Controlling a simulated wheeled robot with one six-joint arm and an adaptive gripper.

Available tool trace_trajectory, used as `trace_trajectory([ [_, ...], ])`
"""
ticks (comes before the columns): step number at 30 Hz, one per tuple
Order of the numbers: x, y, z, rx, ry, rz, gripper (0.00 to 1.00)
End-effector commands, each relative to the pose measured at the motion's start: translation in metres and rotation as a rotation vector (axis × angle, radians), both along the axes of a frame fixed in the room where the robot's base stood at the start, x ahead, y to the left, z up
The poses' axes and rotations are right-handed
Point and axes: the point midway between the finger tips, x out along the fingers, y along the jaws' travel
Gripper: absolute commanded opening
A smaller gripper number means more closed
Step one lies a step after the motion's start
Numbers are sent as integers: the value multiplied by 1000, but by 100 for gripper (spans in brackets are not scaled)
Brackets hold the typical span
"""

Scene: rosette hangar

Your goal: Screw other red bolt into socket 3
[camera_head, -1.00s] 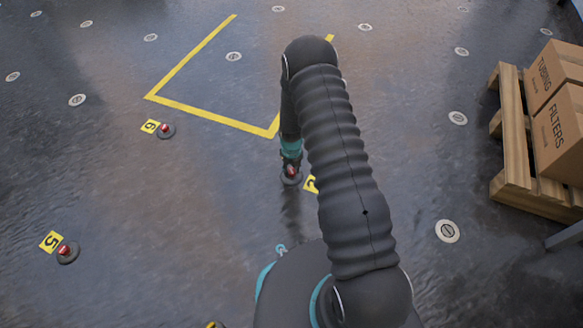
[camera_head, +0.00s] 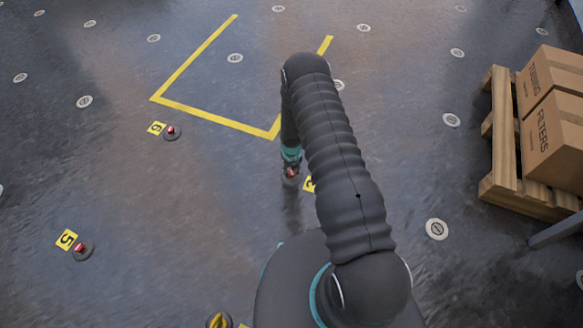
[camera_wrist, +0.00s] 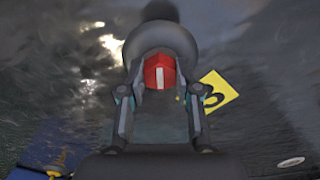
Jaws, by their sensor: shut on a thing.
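A red bolt (camera_wrist: 160,72) with a pale stripe across its head sits between the fingers of my gripper (camera_wrist: 157,94) in the wrist view. The fingers are shut on it. A dark round socket (camera_wrist: 162,43) shows just behind the bolt; how deep the bolt sits in it I cannot tell. A yellow number tag (camera_wrist: 217,92) lies beside it, its digit tilted and looking like a 3. In the head view my gripper (camera_head: 291,166) points down at floor level with the red bolt (camera_head: 291,172) showing at its tip, and the tag (camera_head: 309,184) is partly hidden by my arm.
Red bolts stand in sockets by tag 6 (camera_head: 172,132) and tag 5 (camera_head: 82,251). A yellow piece (camera_head: 219,320) shows at the bottom edge. A pallet (camera_head: 503,150) with cartons (camera_head: 550,140) stands at the right. Yellow floor lines (camera_head: 215,117) mark open floor ahead.

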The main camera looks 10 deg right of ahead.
Motion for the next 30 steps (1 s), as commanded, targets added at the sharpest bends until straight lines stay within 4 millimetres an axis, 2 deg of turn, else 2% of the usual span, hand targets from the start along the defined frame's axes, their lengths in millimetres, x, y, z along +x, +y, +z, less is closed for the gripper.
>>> trace_trajectory([
  [9, -1, 0, -1, 1, 2, -4, 0],
  [10, -1, 0, -1, 1, 2, -4, 37],
  [13, -2, 0, -1, 1, 2, -4, 62],
  [23, -1, 0, 0, 1, 2, -3, 62],
  [30, 0, 0, 16, 0, 0, -3, 62],
])
